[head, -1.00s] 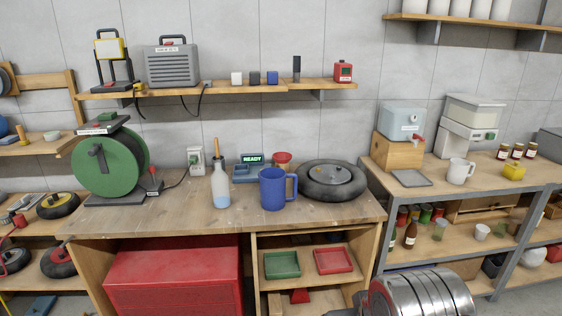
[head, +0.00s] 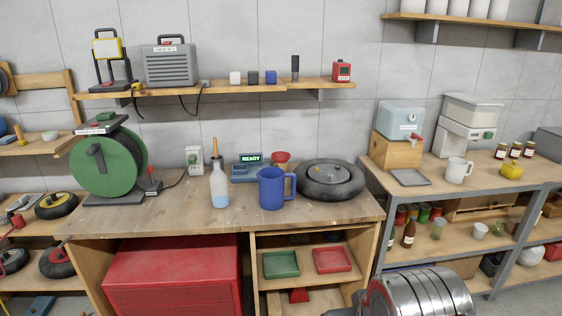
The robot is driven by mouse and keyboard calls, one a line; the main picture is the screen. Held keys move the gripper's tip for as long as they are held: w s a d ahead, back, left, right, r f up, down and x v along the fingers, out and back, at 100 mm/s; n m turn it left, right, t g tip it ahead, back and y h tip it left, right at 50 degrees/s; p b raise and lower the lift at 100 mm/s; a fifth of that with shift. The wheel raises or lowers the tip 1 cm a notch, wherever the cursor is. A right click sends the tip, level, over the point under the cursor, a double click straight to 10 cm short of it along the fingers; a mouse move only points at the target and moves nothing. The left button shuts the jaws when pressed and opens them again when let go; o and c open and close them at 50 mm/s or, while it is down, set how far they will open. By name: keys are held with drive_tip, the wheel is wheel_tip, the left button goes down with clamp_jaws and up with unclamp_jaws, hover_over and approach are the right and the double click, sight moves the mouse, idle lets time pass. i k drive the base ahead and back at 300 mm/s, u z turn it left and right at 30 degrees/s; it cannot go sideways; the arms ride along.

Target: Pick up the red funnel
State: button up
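A small red, flared piece (head: 281,157) stands on the workbench behind the blue pitcher (head: 271,189). It looks like a funnel, but its lower part is partly hidden by the pitcher. Another small red piece with sloping sides (head: 299,295) sits on the shelf below the bench, under the trays. It is cut off by the frame's bottom area and too small to name surely.
On the bench are a green reel (head: 107,163), a bottle (head: 219,188), a READY display (head: 246,170) and a dark wheel (head: 331,180). A green tray (head: 281,264) and red tray (head: 332,260) lie below. The bench's front middle (head: 170,217) is clear.

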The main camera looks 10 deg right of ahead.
sight(280, 157)
drive_tip(key=u, duration=0.6)
drive_tip(key=i, duration=0.85)
drive_tip(key=u, duration=0.4)
drive_tip(key=i, duration=1.05)
drive_tip(key=z, duration=0.45)
